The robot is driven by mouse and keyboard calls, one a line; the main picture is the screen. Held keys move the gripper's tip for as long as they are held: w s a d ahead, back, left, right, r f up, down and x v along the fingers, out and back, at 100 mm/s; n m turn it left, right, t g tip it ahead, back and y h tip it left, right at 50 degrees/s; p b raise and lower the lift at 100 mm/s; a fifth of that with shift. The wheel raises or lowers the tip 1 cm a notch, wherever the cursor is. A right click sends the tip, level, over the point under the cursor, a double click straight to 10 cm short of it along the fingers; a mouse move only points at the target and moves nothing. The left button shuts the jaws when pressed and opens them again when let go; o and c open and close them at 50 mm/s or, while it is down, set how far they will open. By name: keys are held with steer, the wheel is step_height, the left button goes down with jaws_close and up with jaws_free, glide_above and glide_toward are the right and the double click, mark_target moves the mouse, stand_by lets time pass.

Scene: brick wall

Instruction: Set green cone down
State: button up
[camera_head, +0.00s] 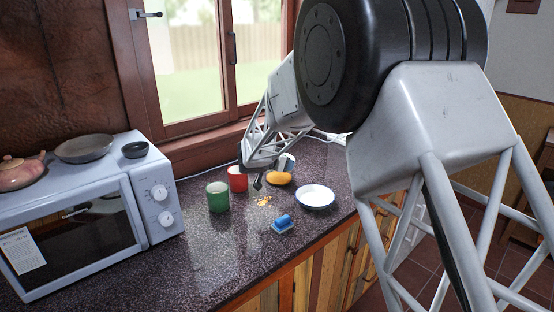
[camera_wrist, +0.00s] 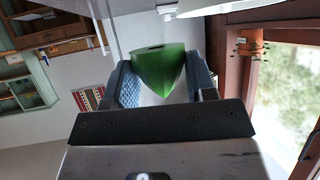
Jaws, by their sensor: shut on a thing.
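The green cone (camera_wrist: 163,70) shows in the wrist view between the two blue-padded fingers of my gripper (camera_wrist: 160,82). My gripper is shut on it. In the head view my gripper (camera_head: 258,182) hangs over the dark speckled countertop (camera_head: 215,255), just right of the red can (camera_head: 237,179). I cannot make out the cone in the head view, and I cannot tell its height above the counter.
A green can (camera_head: 217,198) stands left of my gripper. A yellow item (camera_head: 279,178), a white bowl (camera_head: 316,196) and a blue sponge-like item (camera_head: 283,224) lie to the right. Crumbs (camera_head: 263,200) lie between. A microwave (camera_head: 90,215) stands left. The front counter is clear.

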steer(key=shift+w+a+f, duration=0.15)
steer(key=shift+w+a, duration=0.25)
steer(key=shift+w, duration=1.25)
steer(key=shift+w+a+f, duration=0.2)
steer(key=shift+w+a, duration=0.2)
steer(key=shift+w, duration=1.25)
steer(key=shift+w+a+f, duration=0.15)
steer(key=shift+w+a, duration=0.25)
steer(key=shift+w, duration=1.25)
steer(key=shift+w, duration=0.1)
steer(key=shift+w+a, duration=0.25)
steer(key=shift+w, duration=0.5)
steer(key=shift+w+f, duration=0.15)
steer(key=shift+f, duration=1.45)
steer(key=shift+f, duration=0.1)
steer(key=o, duration=1.1)
steer(key=shift+f, duration=0.25)
steer(key=v, duration=0.8)
